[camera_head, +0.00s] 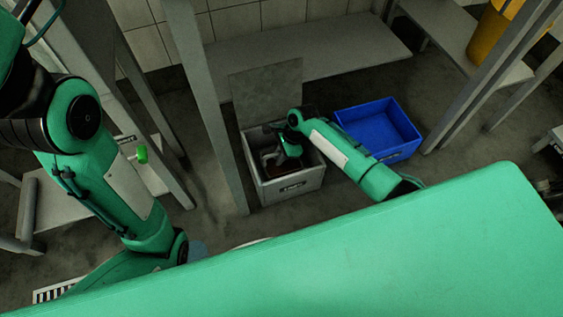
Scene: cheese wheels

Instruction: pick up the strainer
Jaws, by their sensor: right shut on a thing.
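My right arm reaches from the right into an open grey box (292,190) on the floor. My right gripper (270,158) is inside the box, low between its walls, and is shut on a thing. That thing is small, dark and mostly hidden by the gripper and wrist, so I cannot make out the strainer's shape. Something reddish shows on the box's floor below the gripper. My left arm hangs down at the left, and its gripper is out of sight behind my green body.
The box's grey lid (265,90) stands open at its back. A blue crate (377,128) stands just right of the box. Grey posts (212,105) and a low shelf (320,58) stand around them. A green object (142,154) is on a left-hand surface.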

